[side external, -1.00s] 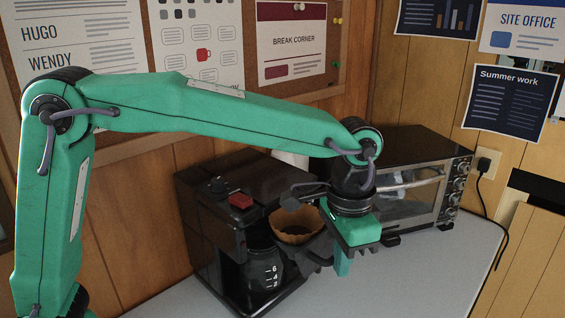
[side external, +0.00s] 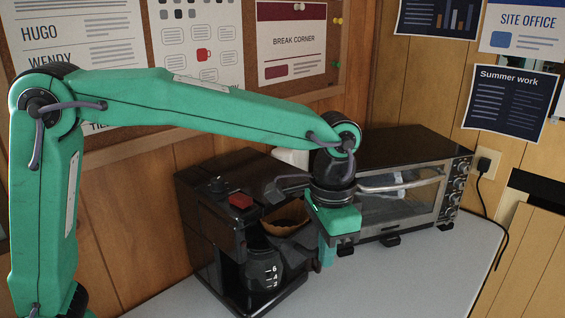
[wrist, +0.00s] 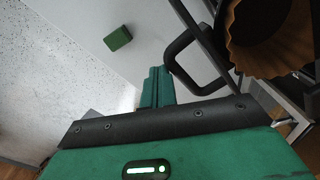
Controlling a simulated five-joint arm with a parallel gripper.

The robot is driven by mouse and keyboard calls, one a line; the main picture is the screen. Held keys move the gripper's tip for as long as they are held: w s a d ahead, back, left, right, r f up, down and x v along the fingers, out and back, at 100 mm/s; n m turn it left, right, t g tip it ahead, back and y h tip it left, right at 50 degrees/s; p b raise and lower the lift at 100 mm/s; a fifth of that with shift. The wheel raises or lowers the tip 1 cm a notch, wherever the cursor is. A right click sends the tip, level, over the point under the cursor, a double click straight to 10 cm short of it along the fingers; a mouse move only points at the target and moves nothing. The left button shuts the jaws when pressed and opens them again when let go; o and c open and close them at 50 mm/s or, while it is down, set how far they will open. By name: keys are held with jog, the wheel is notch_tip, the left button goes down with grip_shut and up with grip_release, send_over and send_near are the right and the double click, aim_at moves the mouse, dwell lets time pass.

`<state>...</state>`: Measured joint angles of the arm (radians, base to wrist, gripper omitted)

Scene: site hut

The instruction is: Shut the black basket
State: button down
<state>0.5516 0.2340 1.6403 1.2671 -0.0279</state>
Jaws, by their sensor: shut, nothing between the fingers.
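The black basket (wrist: 213,40) holds a brown paper filter (side external: 285,215) and stands swung out from the front of the black coffee maker (side external: 205,230), partly open. Its looped handle (wrist: 172,52) shows in the wrist view. My gripper (side external: 326,262) is shut and empty, fingers pointing down, at the outer right side of the basket. In the wrist view my green fingertips (wrist: 157,78) are right beside the handle; I cannot tell for sure whether they touch it. My gripper hides part of the basket in the side view.
A glass carafe (side external: 262,268) stands in the coffee maker below the basket. A toaster oven (side external: 405,190) stands close behind my gripper on the right. A small green block (wrist: 118,38) lies on the counter. The counter's front is clear.

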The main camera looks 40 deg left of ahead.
aim_at(301, 230)
jog(key=shift+a, duration=3.7)
jog(key=shift+d, duration=0.25)
jog(key=shift+d, duration=0.55)
jog(key=shift+r, duration=0.15)
